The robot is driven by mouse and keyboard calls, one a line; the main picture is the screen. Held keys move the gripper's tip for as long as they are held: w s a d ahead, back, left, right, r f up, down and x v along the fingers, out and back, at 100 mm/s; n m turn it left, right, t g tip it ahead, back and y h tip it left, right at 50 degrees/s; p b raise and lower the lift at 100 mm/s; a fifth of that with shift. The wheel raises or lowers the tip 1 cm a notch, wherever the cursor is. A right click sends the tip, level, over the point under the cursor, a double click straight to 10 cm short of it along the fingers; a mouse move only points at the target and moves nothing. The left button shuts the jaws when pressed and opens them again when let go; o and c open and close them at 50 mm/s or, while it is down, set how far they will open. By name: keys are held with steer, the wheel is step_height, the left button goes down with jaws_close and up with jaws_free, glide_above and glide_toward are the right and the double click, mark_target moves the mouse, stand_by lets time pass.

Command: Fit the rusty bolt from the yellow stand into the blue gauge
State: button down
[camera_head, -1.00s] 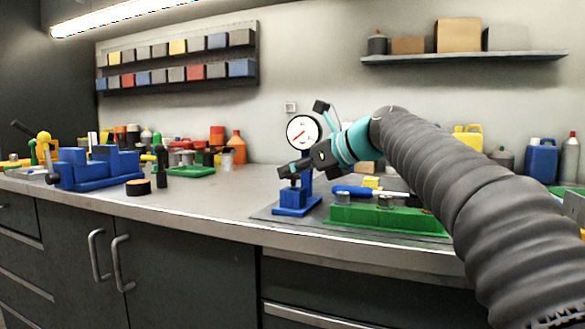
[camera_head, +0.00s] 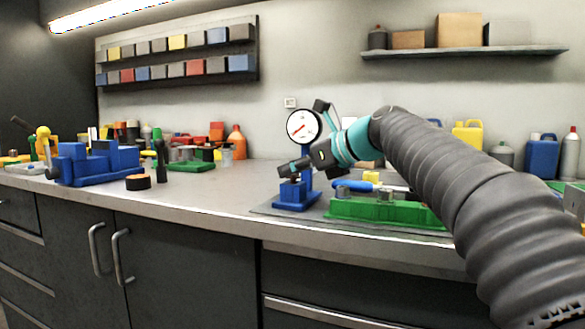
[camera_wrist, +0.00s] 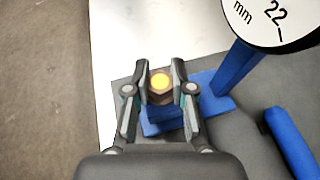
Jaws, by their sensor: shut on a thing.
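The blue gauge (camera_head: 297,195) stands on a grey mat, with a round white dial (camera_head: 303,126) on a blue post behind its low blue block. My gripper (camera_head: 290,168) is just above that block, reaching in from the right. In the wrist view my gripper (camera_wrist: 160,88) is shut on the bolt (camera_wrist: 160,80), whose hexagonal brown head with a yellow centre faces the camera between the fingers. The gauge's blue block (camera_wrist: 165,125) shows below the fingers. The bolt's lower end is hidden, so I cannot tell whether it touches the gauge. I cannot clearly make out the yellow stand.
A green fixture (camera_head: 385,212) with metal cylinders sits right of the gauge, with a blue-handled tool (camera_head: 353,186) behind it. A blue vise (camera_head: 98,165) and a dark round piece (camera_head: 138,182) are on the left. The bench between them and the gauge is clear.

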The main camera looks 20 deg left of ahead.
steer(key=shift+f+b, duration=0.3)
steer(key=shift+f, duration=0.3)
steer(key=c, duration=0.9)
jaws_free()
steer(key=v, duration=1.2)
